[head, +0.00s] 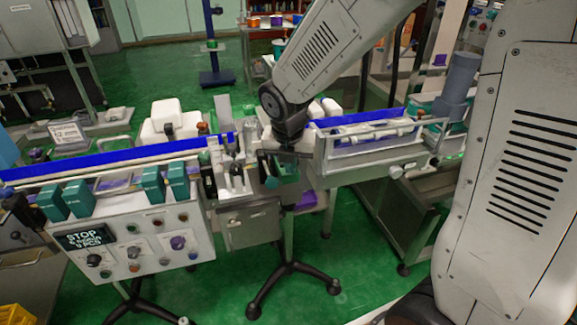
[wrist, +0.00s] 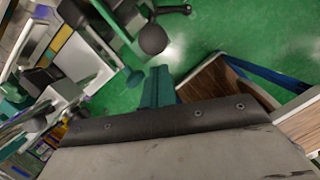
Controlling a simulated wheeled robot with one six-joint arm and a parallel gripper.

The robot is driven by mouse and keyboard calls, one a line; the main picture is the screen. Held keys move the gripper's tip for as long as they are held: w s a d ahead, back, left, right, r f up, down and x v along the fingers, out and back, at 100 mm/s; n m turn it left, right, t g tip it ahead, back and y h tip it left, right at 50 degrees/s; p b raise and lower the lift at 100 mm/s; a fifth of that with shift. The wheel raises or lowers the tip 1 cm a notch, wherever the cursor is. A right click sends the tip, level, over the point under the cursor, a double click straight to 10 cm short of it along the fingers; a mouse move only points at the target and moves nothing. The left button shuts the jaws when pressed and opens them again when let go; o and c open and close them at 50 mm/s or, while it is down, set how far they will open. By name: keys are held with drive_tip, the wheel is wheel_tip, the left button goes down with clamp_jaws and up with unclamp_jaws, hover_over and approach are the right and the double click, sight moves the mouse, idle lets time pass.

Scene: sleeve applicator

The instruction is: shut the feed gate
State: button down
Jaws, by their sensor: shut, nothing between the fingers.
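My gripper (head: 284,172) is in front of the middle of the machine, below my dark wrist. Its teal fingers also show in the wrist view (wrist: 158,86), shut together with nothing between them. The sleeve applicator's central unit (head: 232,165) is just left of my gripper, with upright metal parts and small dark fittings. I cannot tell which part is the feed gate; my wrist hides some of the machine there. In the wrist view, a dark round knob-like part (wrist: 152,39) shows beyond the fingertips, apart from them as far as I can see.
A conveyor with a blue rail (head: 115,158) runs left, carrying teal boxes (head: 153,185) near a control panel (head: 140,245) with knobs. A railed trough (head: 370,140) extends right. A black-footed stand (head: 290,268) is below. Green floor (head: 345,255) is open in front.

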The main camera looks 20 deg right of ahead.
drive_tip(key=shift+w+d, duration=0.2)
drive_tip(key=shift+w, duration=0.15)
drive_tip(key=w, duration=1)
drive_tip(key=shift+d, duration=0.45)
drive_tip(key=shift+r, duration=0.15)
